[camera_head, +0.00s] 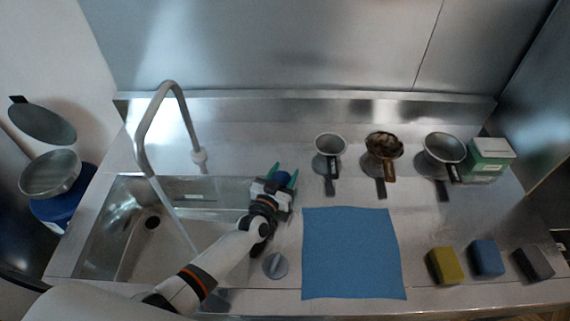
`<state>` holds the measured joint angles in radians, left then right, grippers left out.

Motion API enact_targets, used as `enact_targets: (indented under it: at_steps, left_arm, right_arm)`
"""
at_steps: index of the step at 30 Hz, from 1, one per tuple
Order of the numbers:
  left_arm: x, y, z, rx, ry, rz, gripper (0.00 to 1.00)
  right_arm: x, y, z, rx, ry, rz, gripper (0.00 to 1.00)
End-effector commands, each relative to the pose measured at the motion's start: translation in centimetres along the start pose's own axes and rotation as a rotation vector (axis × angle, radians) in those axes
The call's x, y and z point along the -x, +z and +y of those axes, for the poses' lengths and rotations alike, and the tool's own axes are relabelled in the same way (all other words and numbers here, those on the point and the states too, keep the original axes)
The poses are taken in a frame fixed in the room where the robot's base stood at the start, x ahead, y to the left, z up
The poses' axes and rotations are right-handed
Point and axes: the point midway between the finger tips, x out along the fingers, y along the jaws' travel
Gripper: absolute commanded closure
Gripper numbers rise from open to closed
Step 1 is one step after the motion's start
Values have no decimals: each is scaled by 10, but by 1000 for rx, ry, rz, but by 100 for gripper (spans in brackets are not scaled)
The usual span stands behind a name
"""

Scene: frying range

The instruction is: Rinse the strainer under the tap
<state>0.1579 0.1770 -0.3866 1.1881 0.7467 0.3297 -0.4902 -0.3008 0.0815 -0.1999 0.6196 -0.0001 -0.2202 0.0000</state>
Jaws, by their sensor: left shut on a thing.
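A curved metal tap (165,90) stands behind the sink (125,265). A thin pale streak like running water (175,215) goes down from its spout into the basin. Three handled cups or strainers stand in a row at the back: a grey one (330,143), one with brown matter in it (384,145) and a wider grey one (445,147). My left gripper (283,178), with teal fingers, is shut on a dark blue rounded thing at the sink's back right corner, apart from the strainers. The fingers partly hide this thing. My right gripper is not in view.
A blue cloth (350,253) lies right of the sink, near a grey round knob-like piece (276,265). Yellow (444,266), blue (486,258) and dark grey (534,263) blocks lie at front right. A green-white box (489,160) stands at back right.

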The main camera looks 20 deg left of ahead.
Motion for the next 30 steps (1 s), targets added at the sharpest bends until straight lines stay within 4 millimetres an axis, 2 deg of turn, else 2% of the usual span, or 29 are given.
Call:
enact_targets:
  at_steps: [1,9,29,30]
  left_arm:
    - [0,3,-2,8,35,3,73]
    - [0,1,2,3,164,-1,73]
    - [-1,1,4,-1,215,-5,73]
    - [-1,1,4,-1,215,-5,44]
  right_arm:
    - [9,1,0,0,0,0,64]
    - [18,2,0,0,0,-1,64]
    - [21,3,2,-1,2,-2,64]
    - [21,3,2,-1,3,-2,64]
